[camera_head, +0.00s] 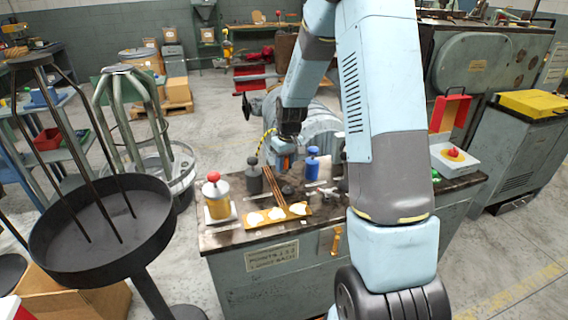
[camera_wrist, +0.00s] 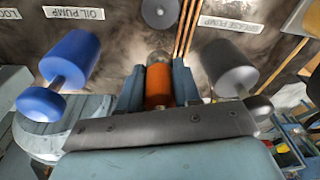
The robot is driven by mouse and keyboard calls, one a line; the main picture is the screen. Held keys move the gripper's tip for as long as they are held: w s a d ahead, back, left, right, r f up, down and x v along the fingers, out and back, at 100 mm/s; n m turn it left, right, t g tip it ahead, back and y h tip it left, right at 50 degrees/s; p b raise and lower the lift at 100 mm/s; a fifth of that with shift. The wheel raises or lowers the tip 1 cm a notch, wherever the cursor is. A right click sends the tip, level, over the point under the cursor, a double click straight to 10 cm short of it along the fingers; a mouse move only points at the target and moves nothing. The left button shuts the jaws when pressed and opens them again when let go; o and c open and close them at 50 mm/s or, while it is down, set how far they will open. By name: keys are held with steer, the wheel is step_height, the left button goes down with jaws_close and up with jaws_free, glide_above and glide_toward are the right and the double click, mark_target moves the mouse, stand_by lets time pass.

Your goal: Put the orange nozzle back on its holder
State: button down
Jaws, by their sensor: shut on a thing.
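My gripper (camera_wrist: 158,90) is shut on the orange nozzle (camera_wrist: 158,80), whose sides lie between the two blue-grey fingers in the wrist view. In the head view my gripper (camera_head: 285,153) is over the far part of the bench top, and only a bit of orange shows there. A grey rounded tip shows beyond the orange part. I cannot tell whether the nozzle touches anything. I cannot make out which piece is the holder.
A blue oil pump (camera_wrist: 70,58) and a dark grey grease pump (camera_wrist: 226,66) flank my gripper closely. Copper rods (camera_wrist: 186,28) run beyond it. A red-knobbed yellow canister (camera_head: 215,190) and a yellow tray (camera_head: 262,224) with white pieces are on the dark bench top (camera_head: 225,238).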

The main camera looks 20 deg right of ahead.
steer(key=s+r+n, duration=0.3)
steer(key=s+n, duration=0.1)
steer(key=n, duration=0.2)
steer(key=shift+s+f, duration=0.2)
steer(key=shift+f, duration=2.7)
steer(key=shift+s, duration=0.1)
steer(key=shift+f, duration=0.5)
steer(key=c, duration=0.7)
jaws_free()
steer(key=shift+c, duration=0.2)
step_height(320, 180, up, 27)
steer(key=s+d, duration=0.1)
steer(key=shift+s+d+f, duration=0.2)
steer(key=shift+d, duration=0.05)
stand_by(0.6)
